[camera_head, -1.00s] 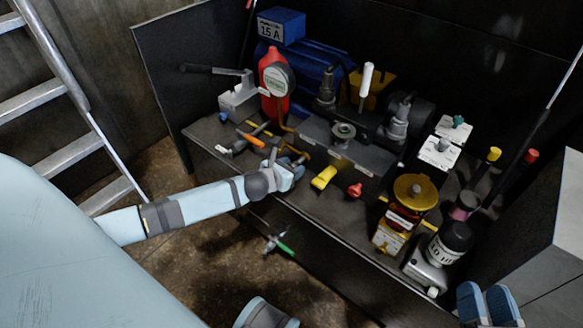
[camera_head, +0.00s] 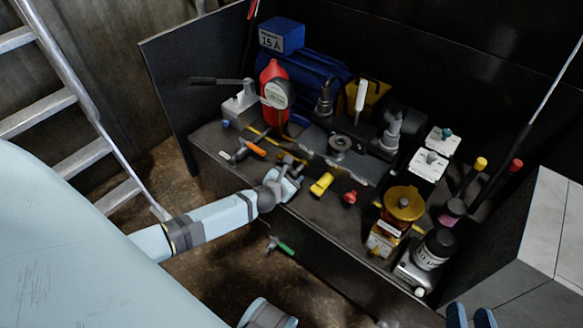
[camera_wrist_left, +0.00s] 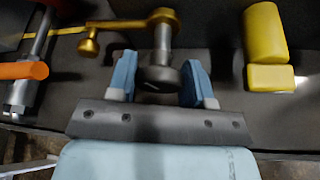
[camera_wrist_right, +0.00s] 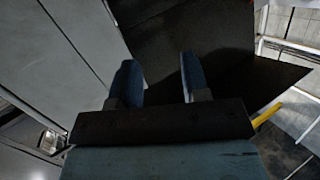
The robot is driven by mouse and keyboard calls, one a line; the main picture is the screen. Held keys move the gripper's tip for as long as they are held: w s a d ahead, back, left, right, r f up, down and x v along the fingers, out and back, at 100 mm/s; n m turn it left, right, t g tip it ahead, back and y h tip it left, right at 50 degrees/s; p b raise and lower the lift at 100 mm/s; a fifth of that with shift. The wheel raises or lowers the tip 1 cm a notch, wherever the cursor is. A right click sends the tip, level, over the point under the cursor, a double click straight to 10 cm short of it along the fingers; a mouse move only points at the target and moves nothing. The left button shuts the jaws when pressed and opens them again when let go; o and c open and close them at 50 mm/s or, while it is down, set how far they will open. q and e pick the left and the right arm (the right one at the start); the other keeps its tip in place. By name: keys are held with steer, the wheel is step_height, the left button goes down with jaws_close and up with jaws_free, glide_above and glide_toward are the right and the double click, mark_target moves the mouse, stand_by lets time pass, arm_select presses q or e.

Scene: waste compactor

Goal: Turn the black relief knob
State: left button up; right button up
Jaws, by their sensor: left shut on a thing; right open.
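The black relief knob (camera_wrist_left: 158,78) is a dark round cap on a grey stem, joined to a brass fitting (camera_wrist_left: 160,18) with a side arm. It sits between the blue fingers of my left gripper (camera_wrist_left: 162,82) in the left wrist view, and the gripper is shut on it. In the head view my left gripper (camera_head: 290,180) is at the bench's front edge and largely hides the knob. My right gripper (camera_head: 470,316) is at the bottom right, clear of the bench. In the right wrist view it (camera_wrist_right: 160,82) is open and empty.
Close by on the bench are an orange-handled tool (camera_head: 252,146), a yellow block (camera_head: 321,184) and a red knob (camera_head: 350,197). A green-handled tool (camera_head: 280,246) is below the front edge.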

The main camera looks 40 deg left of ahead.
arm_select(q)
steer(key=shift+d+m+y+p, duration=0.1)
steer(key=shift+m+y+p, duration=0.2)
steer(key=shift+m+p, duration=0.25)
steer(key=shift+m+y, duration=0.4)
steer(key=shift+m, duration=0.25)
steer(key=shift+d+f+m+t+y, duration=0.15)
steer(key=shift+m+t+y, duration=0.2)
steer(key=shift+m, duration=0.35)
steer(key=m+t+y+b, duration=0.1)
steer(key=m, duration=0.2)
steer(key=shift+f+y, duration=0.1)
steer(key=shift+y, duration=0.15)
steer(key=shift+m+t+y+b, duration=0.3)
steer(key=shift+m+b, duration=0.2)
steer(key=shift+m, duration=0.6)
arm_select(e)
steer(key=shift+a+r, duration=0.15)
steer(key=shift+r, duration=0.05)
steer(key=shift+r, duration=0.15)
